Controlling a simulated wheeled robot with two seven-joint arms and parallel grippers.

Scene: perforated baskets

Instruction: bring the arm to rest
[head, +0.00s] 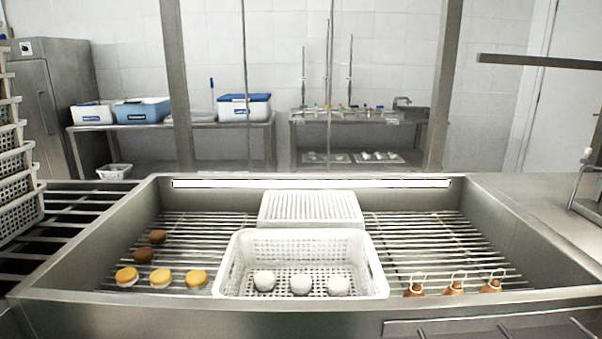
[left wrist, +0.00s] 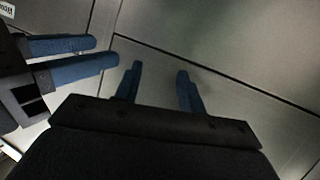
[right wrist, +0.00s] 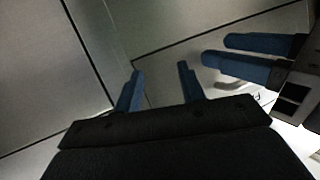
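Neither arm shows in the head view. In the left wrist view my left gripper (left wrist: 158,84) has its two blue fingers apart with nothing between them. In the right wrist view my right gripper (right wrist: 160,82) also has its blue fingers apart and empty. Each wrist view shows the other gripper close beside: the right gripper (left wrist: 75,57) at the left edge of the left wrist view, the left gripper (right wrist: 245,56) at the right of the right wrist view. Both hang in front of plain grey panels, away from the baskets.
A steel sink (head: 82,270) with wire racks holds a white perforated basket (head: 228,275) with three white round items. Behind it is another white basket (head: 310,208). Yellow-topped items (head: 160,277) and brown balls (head: 144,256) lie left; three brown items (head: 453,286) with loops lie right.

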